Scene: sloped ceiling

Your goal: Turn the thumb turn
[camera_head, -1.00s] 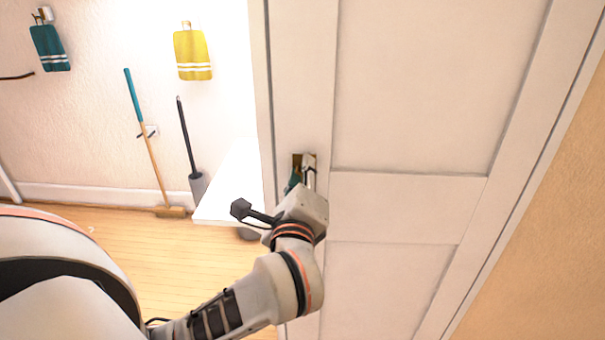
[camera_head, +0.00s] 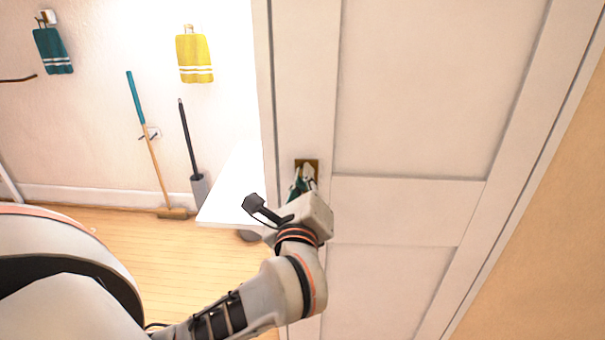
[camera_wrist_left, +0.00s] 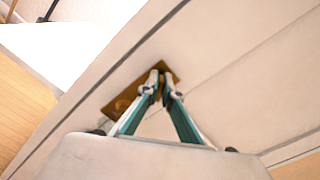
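A brass lock plate (camera_head: 313,164) is on the white door (camera_head: 400,90), near its left edge. In the left wrist view the plate (camera_wrist_left: 117,106) lies slanted, with a small round feature at its lower left. My left gripper (camera_head: 306,178) is at the plate, its fingers pointing at it. In the wrist view the fingertips (camera_wrist_left: 161,84) are close together over the plate's upper part, with a narrow gap between them. No thumb turn shows clearly; the fingertips cover that part. I cannot tell whether they grip or touch anything. My right gripper is out of view.
Left of the door are a white bench-like surface (camera_head: 232,195), a broom (camera_head: 152,150), a dark long-handled brush (camera_head: 188,140), and hanging teal (camera_head: 53,50) and yellow (camera_head: 194,58) towels. Wooden floor (camera_head: 190,260) is open at lower left.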

